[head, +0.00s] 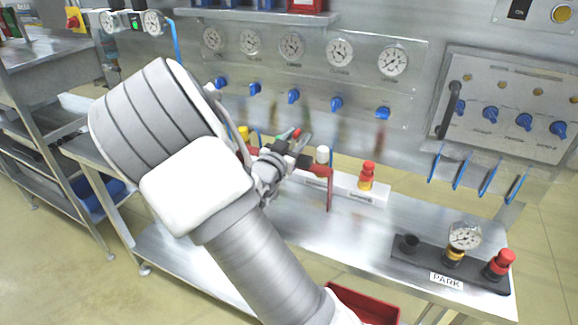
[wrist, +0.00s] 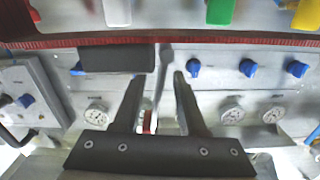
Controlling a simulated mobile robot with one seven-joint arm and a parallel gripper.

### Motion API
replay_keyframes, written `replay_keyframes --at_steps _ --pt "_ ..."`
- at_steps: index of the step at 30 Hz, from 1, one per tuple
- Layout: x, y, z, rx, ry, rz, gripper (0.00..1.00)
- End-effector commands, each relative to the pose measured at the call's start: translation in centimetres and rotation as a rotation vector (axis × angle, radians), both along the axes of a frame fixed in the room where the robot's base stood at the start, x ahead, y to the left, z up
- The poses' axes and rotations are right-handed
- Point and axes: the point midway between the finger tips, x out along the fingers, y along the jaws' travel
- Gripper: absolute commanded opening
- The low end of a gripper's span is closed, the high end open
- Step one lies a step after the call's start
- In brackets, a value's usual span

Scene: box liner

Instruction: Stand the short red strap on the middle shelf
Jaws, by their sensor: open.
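A thin red strip (head: 329,189) stands on edge on the steel bench, just right of my gripper (head: 288,152); it may be the short red strap. In the wrist view a red woven-looking band (wrist: 230,42) runs across the top, beyond my fingertips. I cannot tell whether both are the same piece. My gripper (wrist: 160,78) is open. A grey rod and a dark block show near its fingertips, and nothing is clearly held. A steel rack at the left has several levels, one of them a mid-height shelf (head: 22,128); I cannot tell if it is the middle shelf.
A white strip with a red-topped valve (head: 367,175) lies right of the gripper. A dark base labelled PARK (head: 447,268) carries a gauge and knobs. A red tray (head: 365,303) is below the bench. A gauge panel with blue knobs (head: 337,104) stands behind.

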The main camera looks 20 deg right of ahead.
Motion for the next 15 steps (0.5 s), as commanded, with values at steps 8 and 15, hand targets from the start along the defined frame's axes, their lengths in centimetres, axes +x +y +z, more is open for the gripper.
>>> replay_keyframes --at_steps 8,15 --pt "-0.03 0.06 0.01 0.000 0.000 0.000 0.18" --pt "-0.04 0.07 0.01 0.000 0.000 0.000 0.00"
